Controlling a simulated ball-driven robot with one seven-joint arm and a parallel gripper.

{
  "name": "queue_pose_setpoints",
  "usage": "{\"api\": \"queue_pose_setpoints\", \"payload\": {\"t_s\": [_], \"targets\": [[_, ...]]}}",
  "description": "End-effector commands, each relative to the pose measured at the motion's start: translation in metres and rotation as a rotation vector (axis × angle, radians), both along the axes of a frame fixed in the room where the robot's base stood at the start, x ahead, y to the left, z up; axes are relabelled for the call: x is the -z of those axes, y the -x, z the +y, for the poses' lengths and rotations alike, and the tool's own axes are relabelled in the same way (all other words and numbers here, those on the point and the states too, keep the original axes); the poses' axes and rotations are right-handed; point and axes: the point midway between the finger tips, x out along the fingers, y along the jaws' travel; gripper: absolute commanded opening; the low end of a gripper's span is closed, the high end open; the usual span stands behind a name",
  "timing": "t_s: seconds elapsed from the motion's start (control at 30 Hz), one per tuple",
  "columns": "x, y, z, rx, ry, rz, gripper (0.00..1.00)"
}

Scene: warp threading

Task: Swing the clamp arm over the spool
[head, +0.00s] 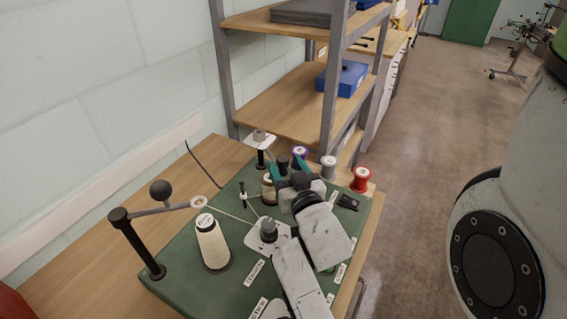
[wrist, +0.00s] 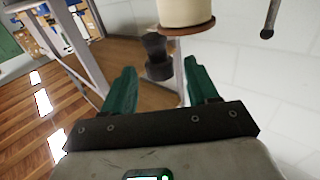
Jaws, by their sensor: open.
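A grey arm (head: 165,210) on a black post (head: 134,242) at the left of the green board looks like the clamp arm. It carries a black ball knob (head: 160,190), and its pale ring end (head: 199,202) is by the top of a cream cone spool (head: 212,243). My gripper (head: 287,165) is open at the far side of the board, well right of that arm. In the wrist view, a dark waisted piece (wrist: 157,55) shows between and beyond my open fingers (wrist: 155,88), with no visible contact. A cream cylinder with a brown rim (wrist: 187,14) is beside it.
Purple (head: 300,152), grey (head: 328,165) and red (head: 361,178) spools stand by the right back edge. A white-topped post (head: 260,142) stands at the back. A thread runs from the ring across the green board (head: 185,278). Shelving (head: 285,100) rises behind.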

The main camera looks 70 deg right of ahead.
Motion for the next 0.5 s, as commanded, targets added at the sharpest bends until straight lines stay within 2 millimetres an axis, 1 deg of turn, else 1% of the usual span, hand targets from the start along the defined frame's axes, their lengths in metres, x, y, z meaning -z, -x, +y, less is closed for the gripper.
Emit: {"api": "queue_pose_setpoints", "payload": {"t_s": [0.03,0.2,0.33,0.5], "targets": [[0.004,0.006,0.009,-0.002,-0.004,0.0,0.59],[0.004,0.026,0.034,-0.001,-0.003,0.002,0.59],[0.003,0.037,0.047,0.001,-0.002,0.001,0.59],[0.002,0.046,0.058,0.001,-0.001,0.001,0.59]]}}
